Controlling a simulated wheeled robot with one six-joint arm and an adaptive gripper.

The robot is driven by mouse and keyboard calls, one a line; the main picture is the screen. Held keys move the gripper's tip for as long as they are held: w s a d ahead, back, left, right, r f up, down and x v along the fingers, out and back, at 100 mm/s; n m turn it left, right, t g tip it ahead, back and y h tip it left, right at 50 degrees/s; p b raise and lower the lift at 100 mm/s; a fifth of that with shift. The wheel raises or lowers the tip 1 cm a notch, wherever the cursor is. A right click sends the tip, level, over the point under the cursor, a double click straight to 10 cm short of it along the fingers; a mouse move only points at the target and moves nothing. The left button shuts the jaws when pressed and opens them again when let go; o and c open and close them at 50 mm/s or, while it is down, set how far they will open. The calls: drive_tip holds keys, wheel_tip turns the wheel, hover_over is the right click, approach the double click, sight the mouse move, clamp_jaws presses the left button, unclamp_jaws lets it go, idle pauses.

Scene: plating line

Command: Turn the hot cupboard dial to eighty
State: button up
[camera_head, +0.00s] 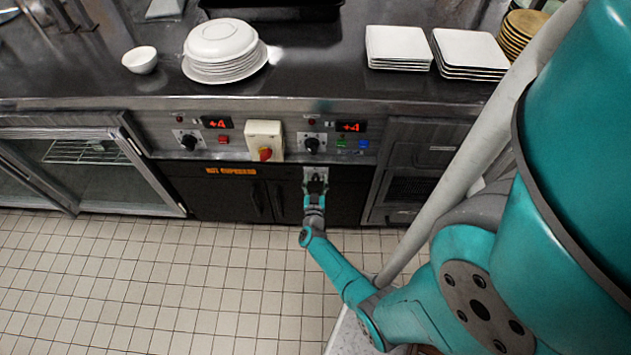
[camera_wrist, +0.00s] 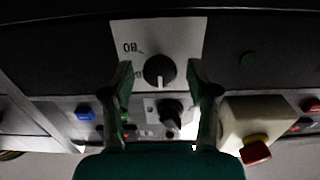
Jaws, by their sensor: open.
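The dial (camera_wrist: 160,71) is a round black knob with a pale pointer line, on a white plate (camera_wrist: 183,31). In the wrist view the line points toward the bottom of the picture. An upside-down number that looks like 80 is printed at the plate's upper left; another mark below it is partly hidden by a finger. My gripper (camera_wrist: 160,78) is open, with one finger on each side of the dial; I cannot tell whether they touch it. In the head view my gripper (camera_head: 316,184) is at the dark cupboard front and hides the dial.
An orange hot cupboard label (camera_head: 231,171) is at the left. Above are a black panel knob (camera_head: 312,145), a red and yellow switch (camera_head: 264,141) and red displays. Plates (camera_head: 222,45) stand on the counter (camera_head: 310,55). The tiled floor (camera_head: 150,270) is clear.

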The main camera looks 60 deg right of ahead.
clamp_jaws()
drive_tip(key=shift+m, duration=0.3)
drive_tip(key=m, duration=0.5)
drive_tip(key=shift+m, duration=0.3)
drive_tip(key=m, duration=0.5)
drive_tip(key=shift+s+f, duration=0.1)
drive_tip(key=shift+s, duration=0.05)
drive_tip(key=m, duration=0.6)
drive_tip(key=shift+f+m, duration=0.1)
drive_tip(key=shift+m, duration=0.3)
drive_tip(key=m, duration=0.5)
drive_tip(key=shift+m, duration=0.3)
drive_tip(key=shift+f+m, duration=0.1)
drive_tip(key=shift+m, duration=0.2)
